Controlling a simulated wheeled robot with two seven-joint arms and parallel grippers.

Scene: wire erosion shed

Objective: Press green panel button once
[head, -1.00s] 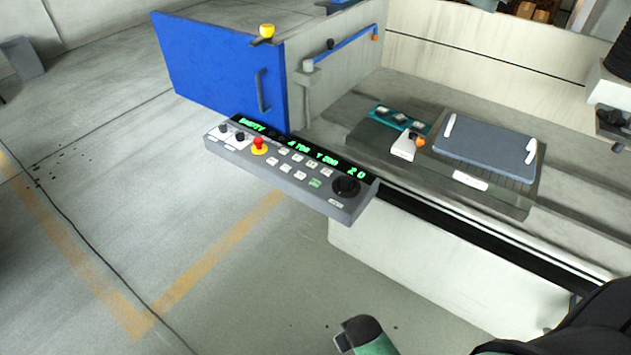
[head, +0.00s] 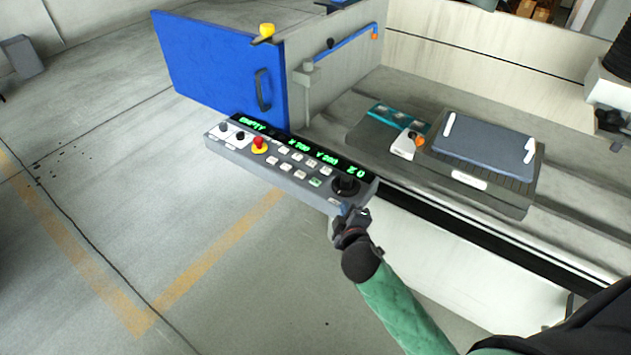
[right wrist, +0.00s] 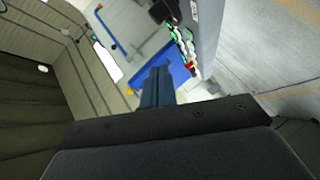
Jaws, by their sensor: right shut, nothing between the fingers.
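My right gripper (head: 350,212) is shut and empty at the panel's near right corner, below the dial and to the right of the green button. I cannot tell whether it touches the panel. In the right wrist view the shut fingers (right wrist: 157,86) point forward, with the panel (right wrist: 207,30) to their right, seen edge-on.
The red stop knob (head: 259,144) is farther left. A blue door (head: 215,70) is behind the panel. The machine bed to the right holds a blue-grey plate (head: 487,140). Floor in front is clear.

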